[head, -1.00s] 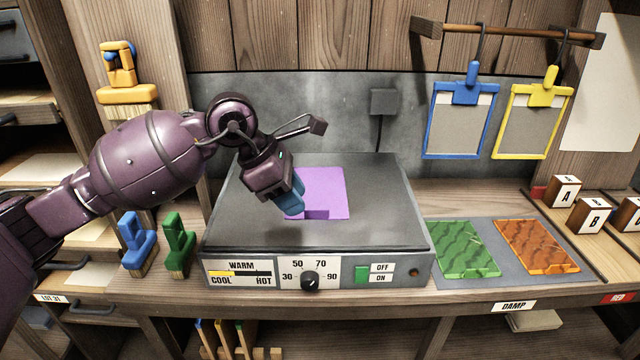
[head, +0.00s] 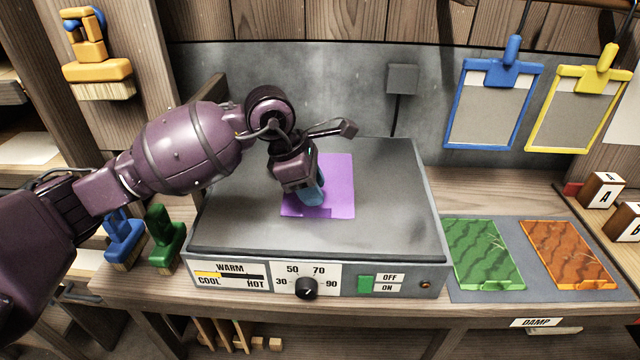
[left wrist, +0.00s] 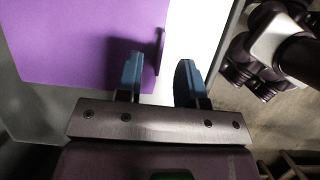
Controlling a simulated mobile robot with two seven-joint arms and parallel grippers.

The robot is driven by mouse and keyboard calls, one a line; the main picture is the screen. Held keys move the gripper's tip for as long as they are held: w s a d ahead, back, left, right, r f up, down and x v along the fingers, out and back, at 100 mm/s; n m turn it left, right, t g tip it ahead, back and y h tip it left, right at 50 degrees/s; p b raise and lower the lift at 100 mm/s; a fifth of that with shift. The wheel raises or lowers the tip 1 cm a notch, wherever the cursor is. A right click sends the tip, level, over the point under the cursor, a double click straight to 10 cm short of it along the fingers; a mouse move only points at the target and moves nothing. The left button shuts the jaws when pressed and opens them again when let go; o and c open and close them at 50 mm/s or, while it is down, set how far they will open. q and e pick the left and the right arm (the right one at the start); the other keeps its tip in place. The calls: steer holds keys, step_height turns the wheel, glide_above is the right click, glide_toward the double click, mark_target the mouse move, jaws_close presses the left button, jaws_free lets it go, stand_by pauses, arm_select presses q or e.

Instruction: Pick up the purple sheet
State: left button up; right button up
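The purple sheet (head: 338,185) lies flat on the dark top of the hot plate (head: 400,225). It has a small raised tab near its front edge, which also shows in the left wrist view (left wrist: 159,52). My left gripper (head: 316,196) points down over the front left part of the sheet and hides some of it. In the left wrist view its two blue fingers (left wrist: 160,82) are apart, with the tab near the left finger and nothing clasped. Whether the fingers touch the sheet I cannot tell. My right gripper is not in view.
A green sheet (head: 484,252) and an orange sheet (head: 566,252) lie on a grey mat at the right. Blue (head: 125,240) and green (head: 165,235) brushes stand left of the hot plate. Blue and yellow clipboards hang behind. The plate's right side is clear.

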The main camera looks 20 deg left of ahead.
mark_target(324, 208)
arm_select(q)
steer(key=shift+x, duration=2.55)
steer(key=shift+s+d, duration=0.1)
steer(key=shift+c, duration=0.4)
jaws_close()
